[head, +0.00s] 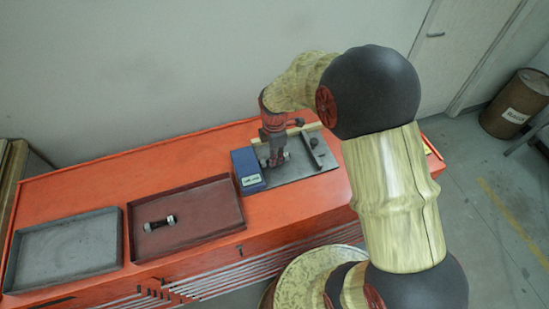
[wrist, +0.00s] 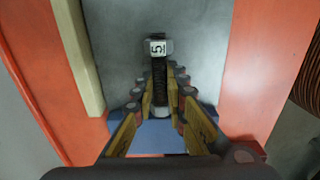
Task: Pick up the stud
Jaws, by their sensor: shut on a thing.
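A dark threaded stud (wrist: 159,72) with pale nuts at its ends and a white tag marked "5" lies between my fingers in the wrist view. My gripper (wrist: 161,98) is shut on it around its middle. In the head view my gripper (head: 276,160) points down over the grey plate, and it hides most of this stud. I cannot tell whether the stud touches the plate. A second stud (head: 160,223), black with silver ends, lies in the dark red tray (head: 222,190).
The grey plate (head: 308,174) sits on an orange bench (head: 90,187), with a blue box (head: 247,168) at its left and a dark bar (head: 313,150) on its right. A wooden strip (wrist: 80,55) runs along one edge. An empty grey tray (head: 65,252) is at far left.

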